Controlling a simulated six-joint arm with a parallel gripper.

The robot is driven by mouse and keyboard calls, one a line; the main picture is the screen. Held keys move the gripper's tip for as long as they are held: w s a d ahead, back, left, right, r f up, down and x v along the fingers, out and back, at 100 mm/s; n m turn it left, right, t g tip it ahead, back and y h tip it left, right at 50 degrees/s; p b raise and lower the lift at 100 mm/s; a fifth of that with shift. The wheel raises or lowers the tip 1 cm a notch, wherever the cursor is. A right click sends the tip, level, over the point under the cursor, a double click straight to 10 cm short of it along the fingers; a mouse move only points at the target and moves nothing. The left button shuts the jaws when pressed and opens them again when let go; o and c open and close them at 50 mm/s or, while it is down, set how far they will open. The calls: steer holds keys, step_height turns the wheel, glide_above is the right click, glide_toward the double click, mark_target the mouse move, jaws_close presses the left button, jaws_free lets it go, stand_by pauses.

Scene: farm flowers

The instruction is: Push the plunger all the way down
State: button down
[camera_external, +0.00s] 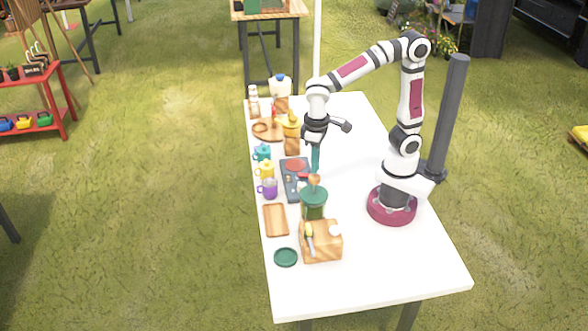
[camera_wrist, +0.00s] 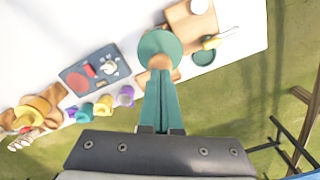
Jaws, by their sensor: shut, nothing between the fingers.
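The green French press (camera_external: 313,206) stands upright on the white table, with a round green lid (camera_wrist: 152,42). Its plunger has a wooden knob (camera_external: 314,180) just above the lid; the knob also shows in the wrist view (camera_wrist: 160,62). My gripper (camera_external: 315,170) points straight down with its teal fingers shut together and empty. Its fingertips (camera_wrist: 160,73) are right over the knob, touching or very nearly so; I cannot tell which. Little or none of the plunger rod shows between knob and lid.
A wooden block (camera_external: 322,243) with a utensil stands in front of the press. A wooden tray (camera_external: 275,220), a green saucer (camera_external: 286,257), colored mugs (camera_external: 267,188) and a dark tray (camera_external: 291,188) lie around it. The table's right and front areas are clear.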

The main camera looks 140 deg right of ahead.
mark_target(314, 176)
steer(key=shift+f, duration=0.15)
steer(key=shift+f, duration=2.6)
steer(key=shift+r, duration=2.8)
step_height(314, 176, up, 6)
